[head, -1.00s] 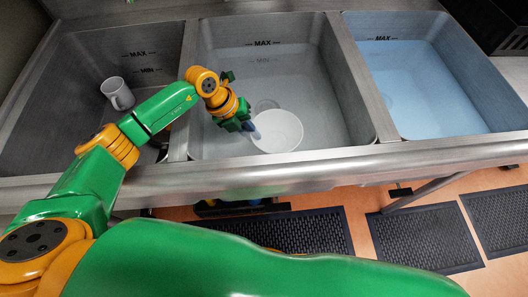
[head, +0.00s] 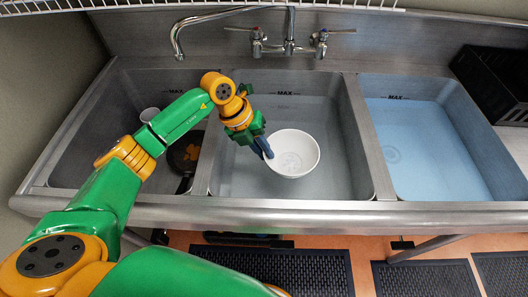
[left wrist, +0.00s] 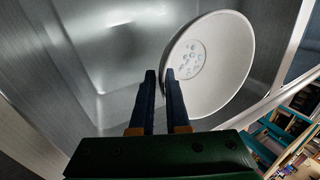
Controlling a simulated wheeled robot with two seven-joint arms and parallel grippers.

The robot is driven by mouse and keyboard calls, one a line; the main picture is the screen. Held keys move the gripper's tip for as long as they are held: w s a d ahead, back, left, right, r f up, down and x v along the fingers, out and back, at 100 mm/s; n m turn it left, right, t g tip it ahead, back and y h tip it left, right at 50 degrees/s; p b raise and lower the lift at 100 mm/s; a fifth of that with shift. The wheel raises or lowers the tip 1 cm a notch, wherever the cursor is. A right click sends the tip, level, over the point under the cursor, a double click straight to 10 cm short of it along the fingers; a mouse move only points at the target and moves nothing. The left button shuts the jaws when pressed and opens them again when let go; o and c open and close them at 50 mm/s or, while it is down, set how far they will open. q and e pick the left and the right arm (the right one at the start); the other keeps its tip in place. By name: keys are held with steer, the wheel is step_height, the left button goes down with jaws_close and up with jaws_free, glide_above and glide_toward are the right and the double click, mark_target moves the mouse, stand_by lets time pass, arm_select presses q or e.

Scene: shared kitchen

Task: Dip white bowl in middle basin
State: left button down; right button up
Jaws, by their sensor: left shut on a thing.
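The white bowl (head: 297,166) is over the middle basin (head: 235,175) in the head view, its open side facing up and somewhat tilted. My left gripper (head: 265,148) is shut on the bowl's left rim. In the left wrist view, the two dark fingers (left wrist: 159,88) pinch the rim of the bowl (left wrist: 232,55), and small round spots like drops show on its inside bottom. The middle basin holds clear greyish water. Whether the bowl's underside touches the water cannot be told. My right gripper is not in view.
The left basin (head: 95,140) holds a pale mug (head: 149,115) and a dark pan (head: 184,156). The right basin (head: 420,140) holds blue water. A faucet (head: 289,40) stands behind the middle basin. A black rack (head: 490,80) is at the far right. Metal dividers separate the basins.

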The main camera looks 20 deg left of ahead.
arm_select(q)
step_height(320, 180, up, 10)
steer(key=p, duration=0.6)
steer(key=shift+f+p, duration=0.25)
steer(key=shift+p, duration=0.05)
steer(key=s+p, duration=0.1)
steer(key=s+d+r+p, duration=0.1)
steer(key=s, duration=0.1)
steer(key=s+p, duration=0.1)
steer(key=s, duration=0.1)
steer(key=shift+d+r, duration=0.25)
steer(key=shift+r, duration=0.15)
steer(key=shift+w, duration=0.1)
